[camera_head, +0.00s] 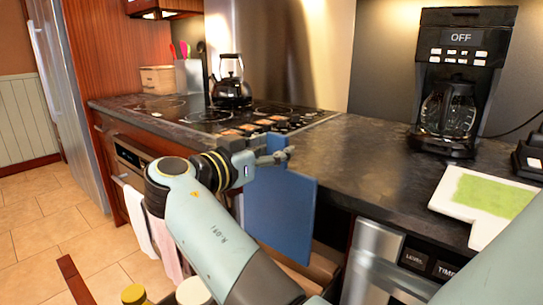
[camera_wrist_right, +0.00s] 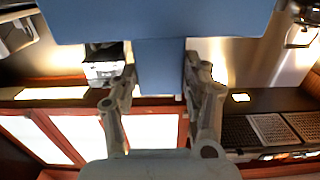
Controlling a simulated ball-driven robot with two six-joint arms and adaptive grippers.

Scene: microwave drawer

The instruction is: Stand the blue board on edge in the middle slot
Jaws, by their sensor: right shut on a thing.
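The blue board (camera_head: 280,212) hangs upright below my right gripper (camera_head: 275,155) in the head view, in front of the counter edge. My right gripper is shut on the board's narrow upper part. In the right wrist view the fingers (camera_wrist_right: 160,75) close on both sides of this narrow blue part, and the wide part of the board (camera_wrist_right: 155,18) fills the top. Part of an open drawer (camera_head: 325,258) shows behind the board's lower right edge. The board hides much of that area, and I cannot make out the middle slot. My left gripper is not in view.
The dark counter (camera_head: 375,160) runs behind the board. A steel appliance front (camera_head: 372,268) is right of the board. A yellow-capped jar (camera_head: 134,294) is at the bottom.

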